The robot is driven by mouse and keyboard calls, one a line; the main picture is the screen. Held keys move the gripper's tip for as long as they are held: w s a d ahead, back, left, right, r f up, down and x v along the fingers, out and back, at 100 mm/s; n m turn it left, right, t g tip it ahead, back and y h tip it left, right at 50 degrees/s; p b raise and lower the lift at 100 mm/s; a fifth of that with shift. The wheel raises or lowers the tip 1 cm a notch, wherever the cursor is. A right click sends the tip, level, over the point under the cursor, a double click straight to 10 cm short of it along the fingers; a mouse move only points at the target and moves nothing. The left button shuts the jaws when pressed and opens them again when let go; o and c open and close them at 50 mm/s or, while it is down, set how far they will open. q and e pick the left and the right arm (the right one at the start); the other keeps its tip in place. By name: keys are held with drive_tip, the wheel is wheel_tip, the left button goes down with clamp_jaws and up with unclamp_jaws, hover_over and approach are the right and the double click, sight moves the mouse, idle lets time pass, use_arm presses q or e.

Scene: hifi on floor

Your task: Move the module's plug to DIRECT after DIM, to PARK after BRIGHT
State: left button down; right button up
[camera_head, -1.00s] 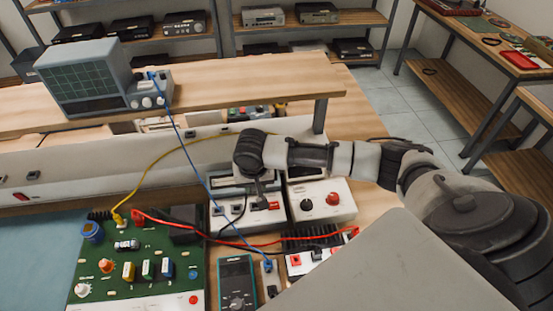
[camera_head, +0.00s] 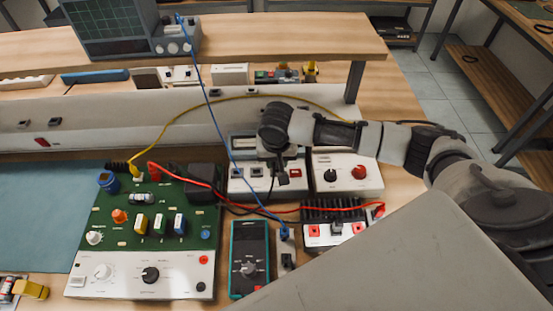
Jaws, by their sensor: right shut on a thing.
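My right gripper (camera_head: 282,176) comes in from the right and points down over a white socket box (camera_head: 238,189) behind the meter. It is shut on a small dark thing, apparently a black plug; its fingers hide most of it. I cannot tell whether the plug sits in a socket or just above the box. Dark sockets (camera_head: 256,172) show left of the gripper, and a red part (camera_head: 295,173) shows to its right. The box's labels, DIRECT and PARK among them, are not readable. My left gripper is not in view.
A green circuit board (camera_head: 110,217) with knobs stands at left, a teal multimeter (camera_head: 249,257) in front. A white box with a red knob (camera_head: 358,172) and a black heatsink unit (camera_head: 333,210) stand right. Red, blue and yellow leads cross the bench. An oscilloscope (camera_head: 105,27) sits on the shelf.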

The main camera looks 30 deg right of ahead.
idle(0.5)
drive_tip(key=shift+p, duration=0.7)
idle(0.6)
drive_tip(key=shift+f, duration=0.95)
idle(1.2)
drive_tip(key=o, duration=1)
drive_tip(key=shift+r, duration=0.1)
wheel_tip(320, 180, up, 16)
drive_tip(key=s+p, duration=0.1)
drive_tip(key=p, duration=0.4)
drive_tip(key=shift+s+a+f, duration=0.2)
drive_tip(key=shift+a+f, duration=0.05)
drive_tip(key=shift+a, duration=0.15)
